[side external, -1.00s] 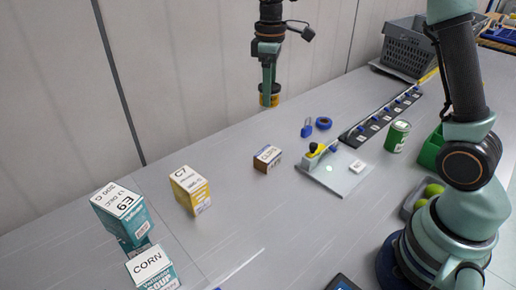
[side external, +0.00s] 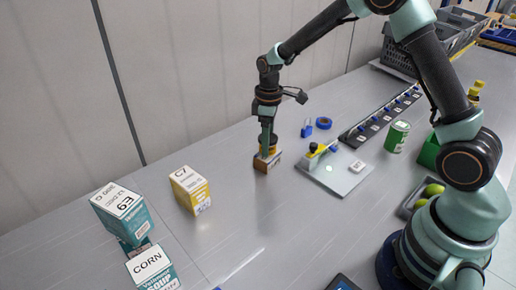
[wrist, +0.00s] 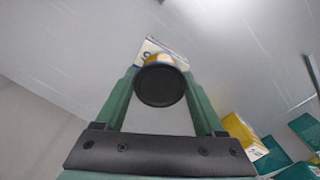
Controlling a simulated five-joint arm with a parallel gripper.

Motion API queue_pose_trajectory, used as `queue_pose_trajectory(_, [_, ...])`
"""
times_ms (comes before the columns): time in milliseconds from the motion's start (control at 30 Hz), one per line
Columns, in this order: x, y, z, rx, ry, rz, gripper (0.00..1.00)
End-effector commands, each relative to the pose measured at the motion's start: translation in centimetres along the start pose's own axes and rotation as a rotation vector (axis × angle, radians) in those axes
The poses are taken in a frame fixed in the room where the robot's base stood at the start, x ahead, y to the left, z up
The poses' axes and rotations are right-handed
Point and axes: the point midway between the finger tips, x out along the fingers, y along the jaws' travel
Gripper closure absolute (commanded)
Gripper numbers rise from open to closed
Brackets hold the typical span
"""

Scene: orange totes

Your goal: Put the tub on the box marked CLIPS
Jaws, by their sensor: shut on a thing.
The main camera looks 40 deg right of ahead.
Motion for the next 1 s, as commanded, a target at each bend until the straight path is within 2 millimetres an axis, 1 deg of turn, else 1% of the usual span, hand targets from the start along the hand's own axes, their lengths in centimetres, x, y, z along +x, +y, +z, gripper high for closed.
queue_pose_trajectory(333, [0.3,0.0,0.0,0.000,0.000,0.000,0.91])
queue_pose_trajectory(367, [0.3,0.0,0.0,0.000,0.000,0.000,0.25])
queue_pose_trajectory(400, [0.3,0.0,0.0,0.000,0.000,0.000,0.10])
queue_pose_trajectory(433, [0.3,0.0,0.0,0.000,0.000,0.000,0.00])
queue_pose_trajectory(667, [0.2,0.0,0.0,0.000,0.000,0.000,0.00])
queue_pose_trajectory(767, [-0.2,0.0,-0.1,0.000,0.002,0.001,0.00])
queue_pose_trajectory(867, [-1.4,0.1,-0.1,0.000,0.003,0.003,0.00])
queue_pose_trajectory(967, [-3.2,0.1,-0.1,0.000,0.005,0.004,0.00])
queue_pose_trajectory(1000, [-4.1,0.1,-0.1,0.000,0.006,0.005,0.00])
